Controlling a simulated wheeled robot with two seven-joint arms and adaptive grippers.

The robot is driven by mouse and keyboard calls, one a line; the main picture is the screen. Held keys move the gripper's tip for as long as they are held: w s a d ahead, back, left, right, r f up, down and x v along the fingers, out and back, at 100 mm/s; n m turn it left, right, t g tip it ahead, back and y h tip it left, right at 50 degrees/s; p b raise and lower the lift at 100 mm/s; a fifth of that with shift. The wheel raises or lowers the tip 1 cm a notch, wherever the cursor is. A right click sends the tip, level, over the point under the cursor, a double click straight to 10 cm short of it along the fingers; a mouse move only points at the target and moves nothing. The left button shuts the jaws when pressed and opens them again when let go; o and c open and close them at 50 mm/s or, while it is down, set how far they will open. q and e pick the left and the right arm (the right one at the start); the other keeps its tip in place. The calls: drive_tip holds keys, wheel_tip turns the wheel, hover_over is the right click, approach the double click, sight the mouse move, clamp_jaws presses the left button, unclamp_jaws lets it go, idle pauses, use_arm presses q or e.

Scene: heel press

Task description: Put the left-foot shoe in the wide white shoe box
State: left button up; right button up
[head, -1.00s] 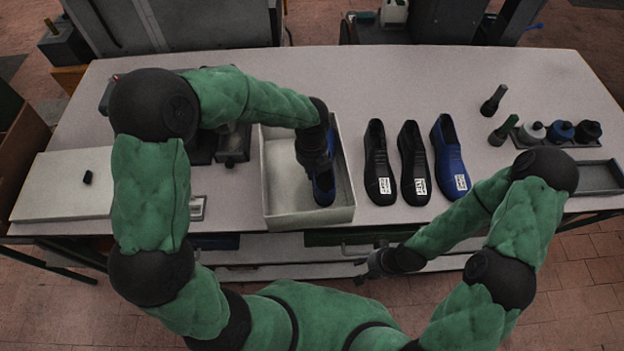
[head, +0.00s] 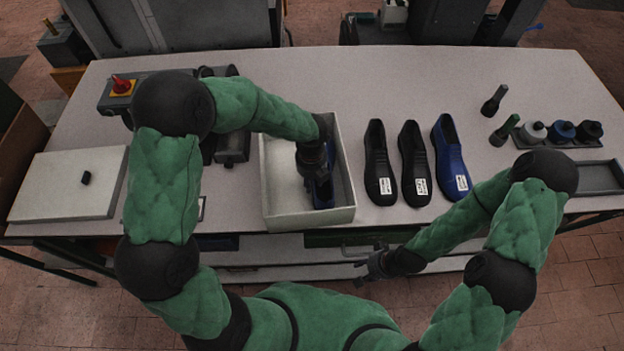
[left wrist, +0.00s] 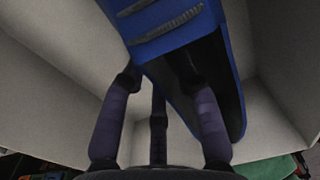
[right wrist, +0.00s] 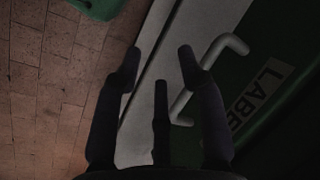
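The wide white shoe box (head: 270,214) stands lidless near the table's front edge. A blue shoe (head: 324,194) is inside it, along the right wall, partly hidden by my left gripper (head: 316,172). In the left wrist view the blue shoe (left wrist: 178,42) fills the upper middle. My left gripper (left wrist: 158,75) has its fingers spread around one side wall of the shoe, one finger in the dark opening and one outside it. My right gripper (head: 366,272) is open and empty in front of the table; its spread fingers show in the right wrist view (right wrist: 160,65).
Two black shoes (head: 379,165) (head: 413,165) and another blue shoe (head: 449,160) stand right of the box, with white labels. A white lid (head: 60,200) with a black knob lies at the left. Bottles (head: 561,131) and a dark tray (head: 600,177) are at the far right.

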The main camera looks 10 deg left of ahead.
use_arm(q)
wheel_tip(320, 180, up, 12)
drive_tip(key=p, duration=0.1)
drive_tip(key=shift+p, duration=0.4)
